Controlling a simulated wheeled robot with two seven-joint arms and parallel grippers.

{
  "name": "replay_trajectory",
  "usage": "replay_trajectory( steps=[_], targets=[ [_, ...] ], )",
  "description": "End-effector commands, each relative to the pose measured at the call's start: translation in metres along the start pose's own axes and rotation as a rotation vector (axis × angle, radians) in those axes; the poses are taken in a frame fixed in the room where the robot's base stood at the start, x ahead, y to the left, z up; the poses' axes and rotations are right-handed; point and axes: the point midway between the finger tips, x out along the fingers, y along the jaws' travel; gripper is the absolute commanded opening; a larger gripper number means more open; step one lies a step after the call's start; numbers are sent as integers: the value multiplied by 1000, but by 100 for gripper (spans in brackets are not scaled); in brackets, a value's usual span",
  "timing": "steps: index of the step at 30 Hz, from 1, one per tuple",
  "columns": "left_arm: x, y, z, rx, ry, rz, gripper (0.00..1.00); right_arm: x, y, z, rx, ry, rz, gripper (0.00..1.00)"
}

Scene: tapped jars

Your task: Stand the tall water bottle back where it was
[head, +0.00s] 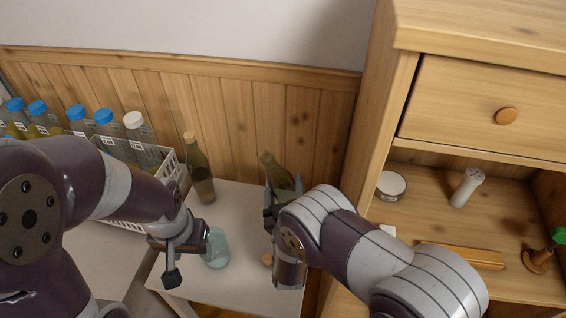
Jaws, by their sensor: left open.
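Two olive-green bottles are in the head view. One bottle with a tan top (197,170) stands on the white table near the wooden wall. The other green bottle (279,174) leans to the left, behind my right gripper (284,190), whose fingers show on either side of it; its lower part is hidden, and I cannot tell whether they grip it. My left gripper (190,262) is open and empty, beside a clear bluish glass (216,250) on the table. I cannot tell which bottle is the tall water bottle.
A white crate (172,165) at the left holds several bottles with blue caps and one white-capped bottle (134,122). A small tan round piece (267,259) lies on the white table (235,283). A wooden cabinet (425,215) with small items stands at the right.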

Motion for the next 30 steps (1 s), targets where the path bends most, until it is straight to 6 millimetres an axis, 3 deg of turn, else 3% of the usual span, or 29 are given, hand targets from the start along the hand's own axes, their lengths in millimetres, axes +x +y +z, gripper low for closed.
replay_trajectory(
  steps=[12,19,30],
  targets=[
    [1,0,0,0,0,0,56,0,0,0,22,3,1,0],
    [14,0,2,0,0,0,56,-1,-3,7,349,-10,13,0],
    [47,0,6,0,0,0,56,-6,-16,42,351,-11,13,0]
  ],
)
